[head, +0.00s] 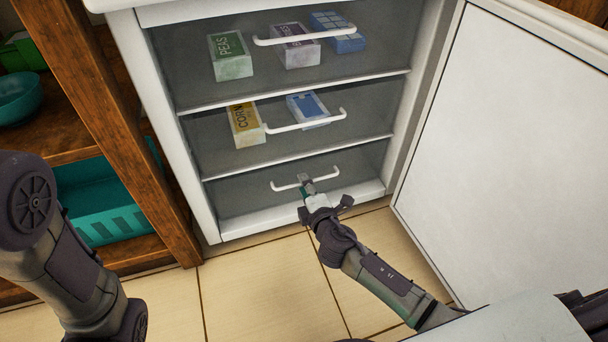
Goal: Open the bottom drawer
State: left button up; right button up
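The freezer stands with its door open and shows three drawers with clear fronts and white bar handles. The bottom drawer (240,195) is closed in line with the others and looks empty. Its handle (330,174) is a white bar. My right gripper (306,181) is at the middle of this handle, its fingertips overlapping the bar. I cannot tell whether the fingers are closed around it. My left arm is at the left edge, and its gripper is out of view.
The middle drawer (280,150) holds a corn box (244,125) and a blue box (308,108). The top drawer holds a peas box (230,56) and other boxes. The white door (500,140) is swung open at right. Wooden shelving with a teal basket (110,215) stands left. Tiled floor in front is clear.

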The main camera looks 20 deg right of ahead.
jog(key=shift+w+a, duration=0.1)
jog(key=shift+w, duration=0.15)
jog(key=shift+c, duration=0.3)
grip_shut()
